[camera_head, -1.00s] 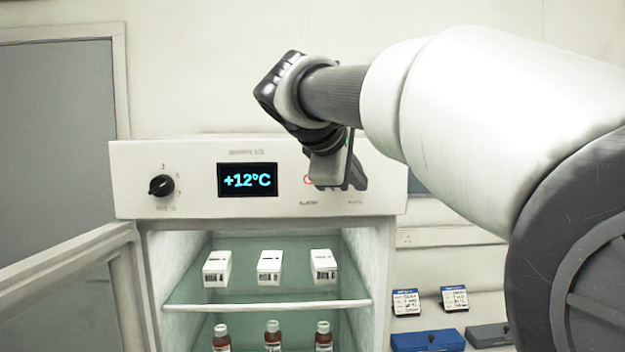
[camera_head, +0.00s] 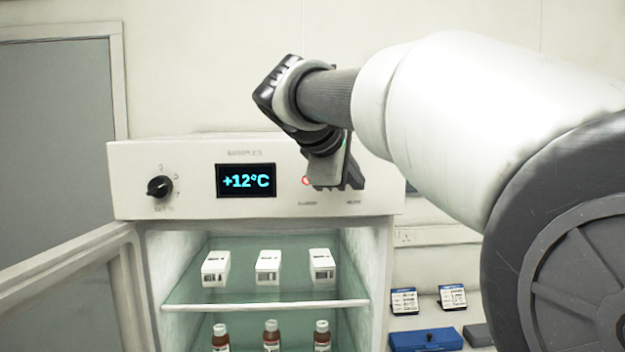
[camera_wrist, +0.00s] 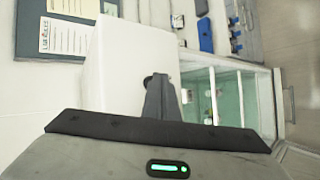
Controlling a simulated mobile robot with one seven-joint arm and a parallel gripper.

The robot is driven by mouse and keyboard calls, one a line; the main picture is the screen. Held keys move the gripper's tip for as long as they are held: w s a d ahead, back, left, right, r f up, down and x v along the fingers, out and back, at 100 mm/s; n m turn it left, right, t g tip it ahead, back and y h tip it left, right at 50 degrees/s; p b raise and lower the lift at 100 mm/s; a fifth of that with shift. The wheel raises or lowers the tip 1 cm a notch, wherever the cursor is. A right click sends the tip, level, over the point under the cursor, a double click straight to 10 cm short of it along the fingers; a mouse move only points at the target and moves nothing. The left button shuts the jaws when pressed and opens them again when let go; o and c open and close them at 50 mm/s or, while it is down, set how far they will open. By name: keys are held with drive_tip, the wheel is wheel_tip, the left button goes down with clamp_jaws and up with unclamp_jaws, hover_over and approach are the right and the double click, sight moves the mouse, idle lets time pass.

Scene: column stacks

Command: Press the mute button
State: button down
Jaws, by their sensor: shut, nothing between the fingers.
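The white refrigerator's control panel (camera_head: 200,205) faces me, with a +12°C display (camera_head: 246,181) and a black dial (camera_head: 160,187). A red-ringed round light (camera_head: 306,181) shows at the left edge of my gripper (camera_head: 347,184). Two small, blurred labels sit below it; the right one (camera_head: 354,202) is just under my gripper. The mute button is hidden behind my gripper in the head view. My gripper is shut and empty, in front of the panel's right part. In the wrist view its fingers (camera_wrist: 160,95) point at the white panel housing (camera_wrist: 125,60); I cannot tell whether they touch it.
The refrigerator door (camera_head: 75,275) stands open at the left. White boxes (camera_head: 268,268) stand on the glass shelf, with brown bottles (camera_head: 271,335) below. A blue case (camera_head: 426,340) lies to the right.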

drive_tip(key=shift+w, duration=0.4)
idle(0.3)
drive_tip(key=shift+s, duration=0.8)
drive_tip(key=shift+s+b, duration=1.25)
drive_tip(key=shift+s, duration=1.3)
